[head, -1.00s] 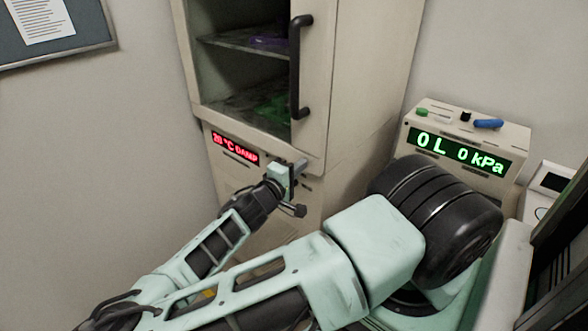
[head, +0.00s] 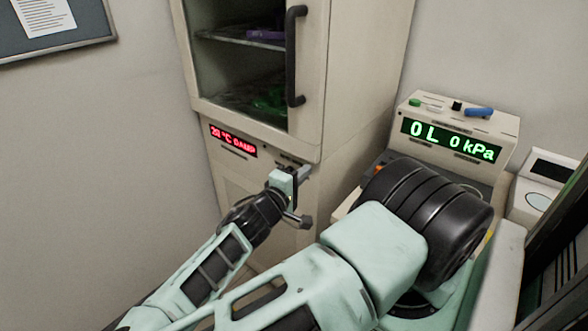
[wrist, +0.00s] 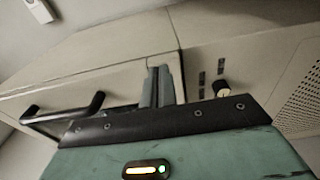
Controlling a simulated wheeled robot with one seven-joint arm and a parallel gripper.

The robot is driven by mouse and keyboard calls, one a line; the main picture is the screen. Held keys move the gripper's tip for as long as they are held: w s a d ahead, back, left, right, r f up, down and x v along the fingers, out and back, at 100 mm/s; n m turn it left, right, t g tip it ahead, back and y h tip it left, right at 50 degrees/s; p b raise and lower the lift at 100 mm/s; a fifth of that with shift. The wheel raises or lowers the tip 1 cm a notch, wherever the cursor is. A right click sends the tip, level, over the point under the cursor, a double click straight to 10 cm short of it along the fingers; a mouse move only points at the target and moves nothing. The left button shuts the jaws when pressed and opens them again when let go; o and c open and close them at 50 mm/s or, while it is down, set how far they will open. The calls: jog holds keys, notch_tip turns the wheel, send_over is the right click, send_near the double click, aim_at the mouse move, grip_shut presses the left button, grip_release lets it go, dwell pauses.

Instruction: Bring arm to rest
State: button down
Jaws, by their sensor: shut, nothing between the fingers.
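My arm (head: 345,255) is pale green and black and stretches across the lower part of the head view. My gripper (head: 304,172) is at its far end, in front of the lower front of the beige cabinet (head: 350,90), close to the red display. In the wrist view the fingers of my gripper (wrist: 158,86) are together and empty. The cabinet front and its black handle (wrist: 65,112) show beyond them. I cannot tell whether the fingertips touch the cabinet.
The cabinet has a black handle (head: 296,55) and shelves with purple and green items inside. A red display (head: 233,141) is below them. A beige device with a green readout (head: 450,140) stands at the right. A dark noticeboard (head: 85,25) hangs at the upper left. Bare wall fills the left.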

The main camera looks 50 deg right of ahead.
jog(key=shift+s+a+b, duration=0.15)
jog(key=shift+s+a, duration=0.05)
jog(key=shift+s, duration=0.65)
jog(key=shift+s+a+b, duration=0.15)
jog(key=shift+s+a, duration=0.05)
jog(key=shift+s, duration=0.6)
